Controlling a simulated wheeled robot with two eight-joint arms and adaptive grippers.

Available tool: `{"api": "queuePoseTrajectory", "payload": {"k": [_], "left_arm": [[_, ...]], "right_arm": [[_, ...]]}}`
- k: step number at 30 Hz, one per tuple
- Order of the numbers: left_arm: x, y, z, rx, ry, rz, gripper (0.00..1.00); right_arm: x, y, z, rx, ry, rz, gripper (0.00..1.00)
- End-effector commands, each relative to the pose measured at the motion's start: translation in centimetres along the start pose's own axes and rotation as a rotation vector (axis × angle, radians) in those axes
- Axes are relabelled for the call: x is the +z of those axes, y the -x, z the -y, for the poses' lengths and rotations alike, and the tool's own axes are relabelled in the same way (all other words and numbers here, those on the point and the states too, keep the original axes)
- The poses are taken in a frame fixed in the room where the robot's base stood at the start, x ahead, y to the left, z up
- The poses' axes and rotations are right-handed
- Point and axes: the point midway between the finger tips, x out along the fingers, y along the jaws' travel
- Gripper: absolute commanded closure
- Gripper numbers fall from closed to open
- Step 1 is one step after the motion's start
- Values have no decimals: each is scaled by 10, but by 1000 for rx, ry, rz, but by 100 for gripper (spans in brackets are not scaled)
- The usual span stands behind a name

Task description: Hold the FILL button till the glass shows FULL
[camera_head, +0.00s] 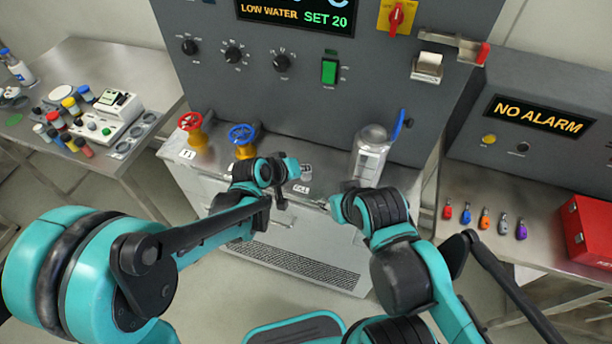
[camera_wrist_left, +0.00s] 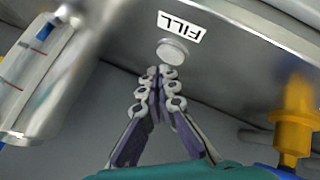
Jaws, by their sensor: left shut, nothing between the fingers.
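The FILL button (camera_wrist_left: 172,50) is a round grey cap beside a white FILL label (camera_wrist_left: 181,27) in the left wrist view. The label also shows small on the counter in the head view (camera_head: 302,189). My left gripper (camera_wrist_left: 162,71) is shut and empty, its tips close to the button's edge. I cannot tell whether they touch it. The gauge glass (camera_head: 370,157) stands upright to the right of the button in the head view. In the left wrist view the glass (camera_wrist_left: 35,85) shows red marks; its level is unclear. My right gripper is mostly hidden near the glass.
A red valve (camera_head: 192,128) and a blue valve (camera_head: 243,138) stand left of the button. The panel display (camera_head: 300,15) reads LOW WATER, SET 20. Another display (camera_head: 540,116) reads NO ALARM. A blue lever (camera_head: 398,124) is by the glass.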

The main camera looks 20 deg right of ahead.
Motion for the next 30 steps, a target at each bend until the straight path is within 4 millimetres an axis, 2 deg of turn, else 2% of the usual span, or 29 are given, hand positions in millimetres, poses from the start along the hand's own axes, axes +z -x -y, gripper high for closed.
{"api": "queuePoseTrajectory", "payload": {"k": [4,30], "left_arm": [[3,-4,3,0,0,0,100],[6,-8,6,0,0,0,100]], "right_arm": [[4,-6,0,0,0,0,60],[7,-10,0,0,0,0,60]]}}
